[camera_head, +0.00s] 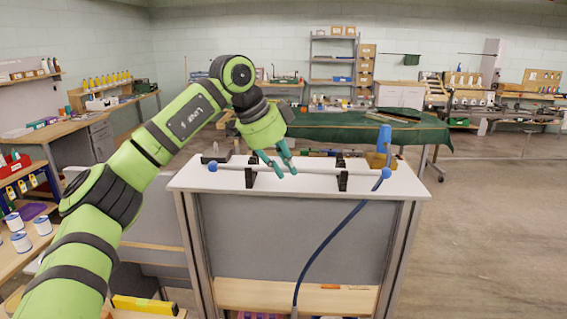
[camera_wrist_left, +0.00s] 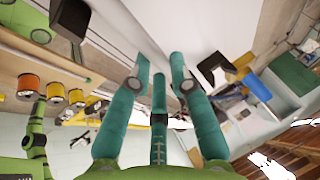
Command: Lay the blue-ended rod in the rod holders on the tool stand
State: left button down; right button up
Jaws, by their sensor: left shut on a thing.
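The blue-ended rod (camera_head: 315,171), a thin pale bar with a blue ball at each end, lies level across the top of the white tool stand (camera_head: 215,182). It passes at the two black rod holders, the left one (camera_head: 250,172) and the right one (camera_head: 342,178). Whether it rests fully down in them I cannot tell. My left gripper (camera_head: 284,170), with teal fingers, is shut on the rod between the holders, nearer the left one. In the left wrist view, the fingers (camera_wrist_left: 160,75) point at the white top with a black holder (camera_wrist_left: 213,68) nearby; the rod is hard to make out. My right gripper is not in view.
A blue cable (camera_head: 335,233) hangs down the stand's front from near the rod's right end. A yellow and blue item (camera_head: 378,158) stands at the back right corner. A green-covered table (camera_head: 370,127) is behind. Open floor (camera_head: 480,230) lies to the right.

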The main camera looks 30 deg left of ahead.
pick_arm(q)
jog(key=shift+f+b, duration=0.35)
jog(key=shift+f, duration=0.1)
dwell(0.3)
jog(key=c, duration=1.1)
grip_release()
jog(key=shift+o, duration=0.2)
jog(key=shift+r, duration=0.1)
jog(key=v, duration=1.2)
jog(key=shift+s, duration=0.1)
